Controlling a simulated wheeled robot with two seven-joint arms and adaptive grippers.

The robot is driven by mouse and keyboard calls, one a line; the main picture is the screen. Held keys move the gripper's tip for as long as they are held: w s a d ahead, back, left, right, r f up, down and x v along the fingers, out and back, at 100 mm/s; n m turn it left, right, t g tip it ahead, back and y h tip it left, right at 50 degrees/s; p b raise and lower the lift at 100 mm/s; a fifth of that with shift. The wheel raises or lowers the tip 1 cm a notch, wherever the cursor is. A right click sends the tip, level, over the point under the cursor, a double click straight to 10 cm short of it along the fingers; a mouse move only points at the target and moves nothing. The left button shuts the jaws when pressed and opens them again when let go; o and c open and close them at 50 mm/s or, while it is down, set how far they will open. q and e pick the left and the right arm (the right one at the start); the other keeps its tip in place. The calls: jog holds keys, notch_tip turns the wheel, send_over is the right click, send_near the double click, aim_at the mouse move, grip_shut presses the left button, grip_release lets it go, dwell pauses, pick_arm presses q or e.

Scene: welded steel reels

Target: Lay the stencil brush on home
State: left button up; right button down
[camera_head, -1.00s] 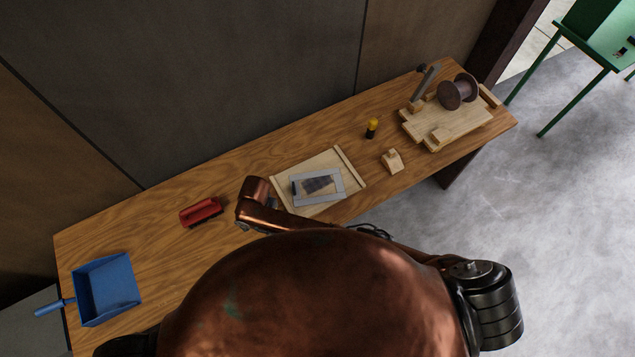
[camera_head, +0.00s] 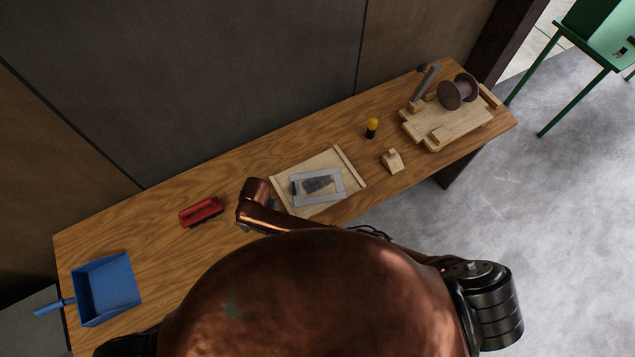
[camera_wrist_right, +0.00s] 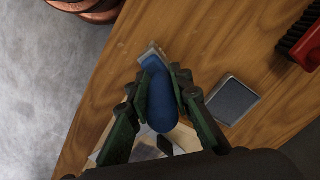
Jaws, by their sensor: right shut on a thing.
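In the right wrist view my right gripper (camera_wrist_right: 157,85) is shut on the stencil brush, with one finger on each side of its thick blue handle (camera_wrist_right: 160,103). A pale metallic end points away toward the top of that view. I cannot tell whether the brush touches the table. A dark square pad with a light rim (camera_wrist_right: 233,101) lies on the wood to its right. I cannot tell which place is home. In the head view my own body hides the right gripper and the brush. My left gripper is not in view.
On the wooden table (camera_head: 160,215) are a red brush (camera_head: 201,211), a blue dustpan (camera_head: 108,288), a board with a stencil frame (camera_head: 342,200), a notched wooden block (camera_head: 392,161), a yellow-topped bottle (camera_head: 372,128) and a reel (camera_head: 457,92) on a wooden fixture.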

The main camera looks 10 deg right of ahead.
jog(key=shift+f, duration=0.5)
dwell(0.8)
jog(key=c, duration=1.7)
grip_release()
jog(key=shift+o, duration=0.2)
jog(key=shift+r, duration=0.1)
jog(key=shift+r, duration=2.9)
